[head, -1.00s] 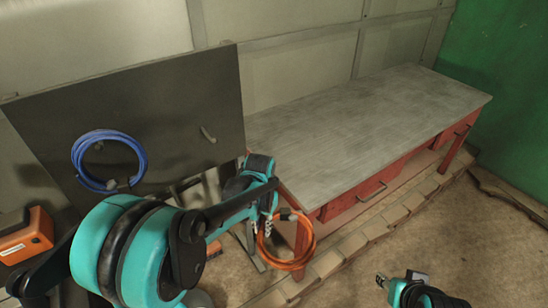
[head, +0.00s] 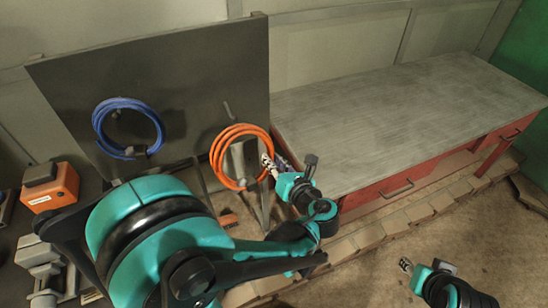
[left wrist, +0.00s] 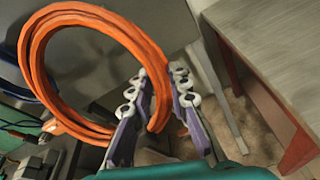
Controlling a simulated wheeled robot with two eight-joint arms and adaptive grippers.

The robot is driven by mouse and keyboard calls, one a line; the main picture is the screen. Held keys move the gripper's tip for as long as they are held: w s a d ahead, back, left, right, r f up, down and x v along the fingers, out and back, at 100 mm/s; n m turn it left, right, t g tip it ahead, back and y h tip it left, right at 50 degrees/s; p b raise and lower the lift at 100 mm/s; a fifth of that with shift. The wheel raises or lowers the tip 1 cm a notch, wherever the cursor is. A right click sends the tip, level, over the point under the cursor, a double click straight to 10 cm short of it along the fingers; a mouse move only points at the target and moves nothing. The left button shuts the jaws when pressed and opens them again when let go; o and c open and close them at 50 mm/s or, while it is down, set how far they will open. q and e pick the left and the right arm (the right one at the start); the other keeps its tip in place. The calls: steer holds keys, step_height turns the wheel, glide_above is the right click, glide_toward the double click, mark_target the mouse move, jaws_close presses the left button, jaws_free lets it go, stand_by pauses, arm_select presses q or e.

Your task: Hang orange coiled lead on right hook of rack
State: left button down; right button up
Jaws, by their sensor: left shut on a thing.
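The orange coiled lead (head: 214,152) is a ring of several loops in front of the lower right part of the dark rack panel (head: 185,85). My left gripper (head: 268,163) is shut on the right side of the coil and holds it up. In the left wrist view the coil (left wrist: 31,55) passes between the fingers (left wrist: 158,95). The right hook (head: 227,110) sticks out of the panel just above the coil, apart from it. A blue coiled lead (head: 101,112) hangs on the left hook. My right gripper (head: 405,265) is at lower right; its fingers are small.
A grey-topped red workbench (head: 400,120) stands right of the rack, close to my left gripper. An orange box (head: 50,190) and grey tools (head: 38,255) lie at the left. The floor at lower right is open.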

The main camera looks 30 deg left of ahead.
arm_select(q)
steer(key=shift+w+d+r+m+t, duration=0.1)
steer(key=shift+d+r+m+t, duration=0.1)
steer(key=shift+r+m+t, duration=0.3)
steer(key=b+x, duration=0.2)
steer(key=x, duration=1)
stand_by(0.7)
stand_by(0.6)
steer(key=c, duration=1.4)
jaws_free()
steer(key=shift+o, duration=0.2)
steer(key=shift+d, duration=0.15)
